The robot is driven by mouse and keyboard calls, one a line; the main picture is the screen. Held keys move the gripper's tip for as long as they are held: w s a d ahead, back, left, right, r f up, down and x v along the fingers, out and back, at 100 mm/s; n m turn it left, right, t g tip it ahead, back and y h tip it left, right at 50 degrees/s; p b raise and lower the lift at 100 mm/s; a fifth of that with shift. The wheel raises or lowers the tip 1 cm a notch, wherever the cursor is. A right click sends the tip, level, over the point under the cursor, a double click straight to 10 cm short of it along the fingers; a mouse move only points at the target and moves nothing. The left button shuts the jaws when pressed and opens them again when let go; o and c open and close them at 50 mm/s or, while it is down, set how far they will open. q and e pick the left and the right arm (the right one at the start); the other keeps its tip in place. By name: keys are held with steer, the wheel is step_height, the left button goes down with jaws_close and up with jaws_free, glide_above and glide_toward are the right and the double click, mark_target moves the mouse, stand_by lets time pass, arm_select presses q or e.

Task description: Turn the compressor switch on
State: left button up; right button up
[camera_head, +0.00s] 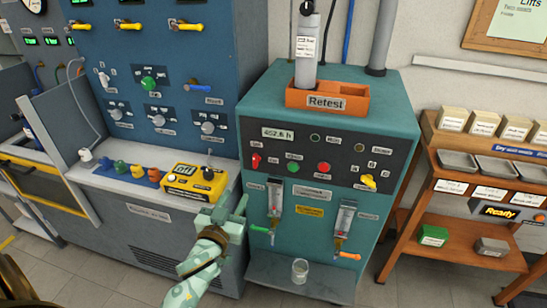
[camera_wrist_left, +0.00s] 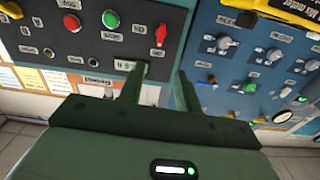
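The teal cabinet (camera_head: 290,115) carries a dark control panel (camera_head: 345,150). A small red lever-like switch (camera_head: 256,160) is at the panel's left end, under the hour display (camera_head: 277,133); its label is too small to read. It also shows upside down in the left wrist view (camera_wrist_left: 160,36). A green button (camera_head: 293,168) and a red button (camera_head: 323,168) are to its right. My left gripper (camera_head: 236,207) is below and left of the switch, apart from it. In the left wrist view, its two fingers (camera_wrist_left: 158,88) are spread with nothing between them. My right gripper is not visible.
A blue test bench (camera_head: 185,70) with knobs and a yellow meter (camera_head: 195,183) stands left of the cabinet. Two gauges with valves (camera_head: 274,200) project from the cabinet front above a ledge holding a glass (camera_head: 300,270). A wooden shelf (camera_head: 460,220) stands at right.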

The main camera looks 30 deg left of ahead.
mark_target(254, 162)
arm_select(q)
steer(key=shift+n, duration=0.3)
steer(key=b+x, duration=0.1)
steer(key=x, duration=0.4)
steer(key=b+x, duration=0.1)
steer(key=x, duration=0.3)
steer(key=b+x, duration=0.1)
steer(key=x, duration=0.4)
steer(key=shift+w+f, duration=0.25)
steer(key=shift+w, duration=0.1)
steer(key=shift+w+a+r, duration=0.1)
steer(key=shift+w+a, duration=0.1)
steer(key=shift+w, duration=0.4)
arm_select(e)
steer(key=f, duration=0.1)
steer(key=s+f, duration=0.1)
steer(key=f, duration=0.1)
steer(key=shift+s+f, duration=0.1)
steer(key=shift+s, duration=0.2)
arm_select(q)
jaws_close()
